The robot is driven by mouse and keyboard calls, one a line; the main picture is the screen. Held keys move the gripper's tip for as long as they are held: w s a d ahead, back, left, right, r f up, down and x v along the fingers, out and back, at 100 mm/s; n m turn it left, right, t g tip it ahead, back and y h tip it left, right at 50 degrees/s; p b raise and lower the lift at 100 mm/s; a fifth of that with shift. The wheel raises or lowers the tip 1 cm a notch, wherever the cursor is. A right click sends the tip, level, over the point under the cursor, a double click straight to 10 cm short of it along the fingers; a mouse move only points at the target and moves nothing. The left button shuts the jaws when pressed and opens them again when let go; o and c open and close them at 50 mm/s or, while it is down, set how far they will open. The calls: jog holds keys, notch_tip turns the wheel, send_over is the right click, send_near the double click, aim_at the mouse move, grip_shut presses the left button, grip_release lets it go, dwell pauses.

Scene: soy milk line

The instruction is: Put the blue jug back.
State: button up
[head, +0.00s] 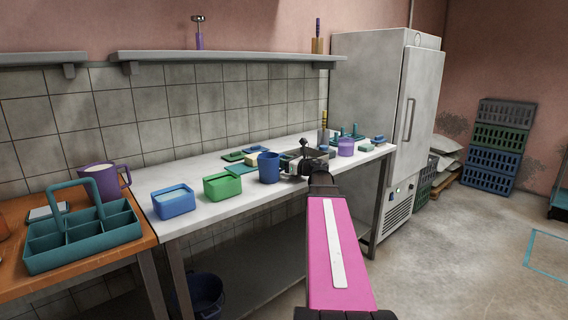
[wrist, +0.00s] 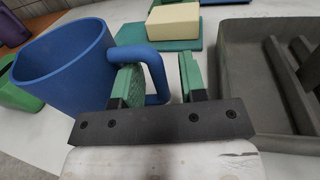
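The blue jug (head: 269,167) stands upright on the white worktop (head: 222,207), right of a green tub. In the wrist view the blue jug (wrist: 62,68) is at the left, with its handle pointing right towards my gripper (wrist: 163,75). The green-padded fingers are apart. The left finger is at the handle's loop and the handle's outer bar lies between the fingers, with a gap to the right finger. I cannot tell whether the left finger touches the handle. In the head view my gripper (head: 296,164) is right beside the jug, partly hidden by my arm.
A dark grey tray (wrist: 244,55) is close on my gripper's right. A cream block (wrist: 173,24) sits on a teal board (wrist: 150,55) behind. A green tub (head: 222,187) and blue tub (head: 173,202) stand left. A wall shelf (head: 225,56) hangs above.

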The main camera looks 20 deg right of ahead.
jog(key=shift+s+r, duration=0.1)
jog(key=shift+s, duration=0.05)
jog(key=v, duration=1.1)
jog(key=shift+s+d, duration=0.3)
